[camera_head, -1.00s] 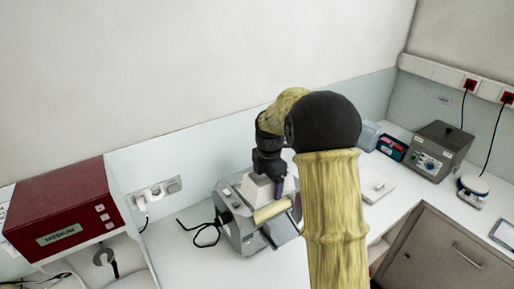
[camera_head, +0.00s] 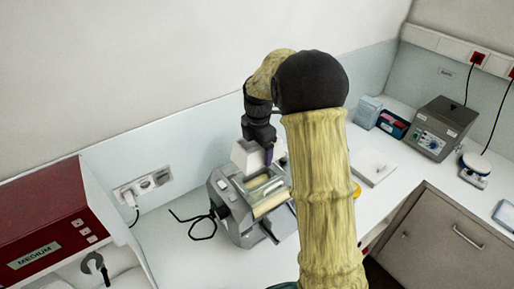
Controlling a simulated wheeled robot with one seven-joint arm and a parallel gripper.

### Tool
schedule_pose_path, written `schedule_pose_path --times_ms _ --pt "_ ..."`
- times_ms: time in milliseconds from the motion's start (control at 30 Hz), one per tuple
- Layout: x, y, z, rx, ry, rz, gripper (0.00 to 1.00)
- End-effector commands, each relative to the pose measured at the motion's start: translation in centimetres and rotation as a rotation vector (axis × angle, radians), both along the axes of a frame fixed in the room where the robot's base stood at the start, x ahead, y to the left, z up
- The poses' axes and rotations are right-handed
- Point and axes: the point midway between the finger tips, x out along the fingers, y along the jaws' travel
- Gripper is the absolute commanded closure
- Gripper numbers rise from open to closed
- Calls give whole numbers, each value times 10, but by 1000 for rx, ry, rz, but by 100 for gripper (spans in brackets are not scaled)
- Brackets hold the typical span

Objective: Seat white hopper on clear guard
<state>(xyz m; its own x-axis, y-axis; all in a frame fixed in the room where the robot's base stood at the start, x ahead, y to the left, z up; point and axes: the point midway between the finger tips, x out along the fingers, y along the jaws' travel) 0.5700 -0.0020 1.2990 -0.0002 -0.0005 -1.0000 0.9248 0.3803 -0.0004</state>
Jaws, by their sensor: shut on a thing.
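The white hopper (camera_head: 246,156) is in my gripper (camera_head: 266,156), which is shut on it. It is held above the back of the grey mill (camera_head: 238,218), with a visible gap over the rollers. A cream roller (camera_head: 270,203) shows at the front of the mill's top opening. My arm hides the mill's right side and part of the hopper.
A red box (camera_head: 48,232) stands at the left, near a wall socket (camera_head: 148,183). A black cable (camera_head: 190,218) lies left of the mill. A white flat pad (camera_head: 372,166) and a grey control unit (camera_head: 440,128) are to the right. Bare bench lies between.

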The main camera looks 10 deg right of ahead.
Motion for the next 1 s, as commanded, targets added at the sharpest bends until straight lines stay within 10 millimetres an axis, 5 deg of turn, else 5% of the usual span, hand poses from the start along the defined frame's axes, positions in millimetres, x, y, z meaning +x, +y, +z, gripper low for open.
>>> schedule_pose_path --times_ms 1000 --pt "0 2 -69 0 -1 3 45"
